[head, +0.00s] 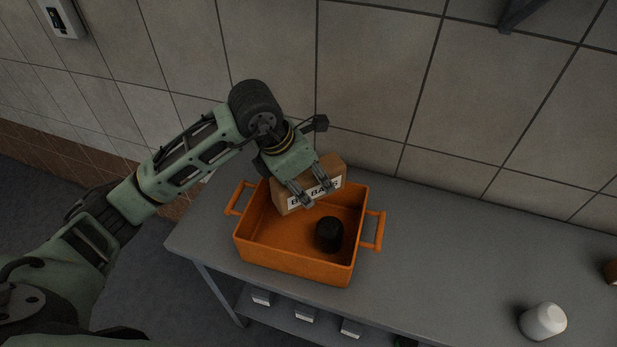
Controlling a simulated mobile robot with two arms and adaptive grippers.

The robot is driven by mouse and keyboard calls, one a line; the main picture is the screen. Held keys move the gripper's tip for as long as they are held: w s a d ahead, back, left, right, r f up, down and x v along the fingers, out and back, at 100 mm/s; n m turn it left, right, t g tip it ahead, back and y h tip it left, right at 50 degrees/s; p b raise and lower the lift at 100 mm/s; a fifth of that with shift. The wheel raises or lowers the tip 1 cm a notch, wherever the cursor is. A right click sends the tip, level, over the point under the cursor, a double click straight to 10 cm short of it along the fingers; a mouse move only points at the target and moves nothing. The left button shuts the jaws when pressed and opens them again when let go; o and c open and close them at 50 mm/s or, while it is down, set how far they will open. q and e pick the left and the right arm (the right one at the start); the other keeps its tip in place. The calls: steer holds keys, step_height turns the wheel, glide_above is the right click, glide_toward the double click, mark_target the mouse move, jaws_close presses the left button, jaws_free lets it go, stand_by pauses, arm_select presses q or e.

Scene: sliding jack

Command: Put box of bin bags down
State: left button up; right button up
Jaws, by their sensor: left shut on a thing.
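The box of bin bags (331,170) is a small brown carton with a white label, partly readable as "BAGS". My left gripper (312,202) is shut on it, with its fingers across the label side. The box is at the back part of an orange tray (290,268) with two side handles. I cannot tell whether the box touches the tray's floor or is held above it. Part of the box is hidden behind the fingers. My right gripper is not in view.
A dark round object (329,234) stands inside the tray at the right. A white rounded object (543,321) and a brown item (610,271) are on the grey table (430,250). The tiled wall (380,80) rises close behind.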

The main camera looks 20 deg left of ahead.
arm_select(q)
steer(key=shift+f, duration=0.3)
steer(key=shift+f+b, duration=0.65)
steer(key=shift+b, duration=0.2)
steer(key=o, duration=1.4)
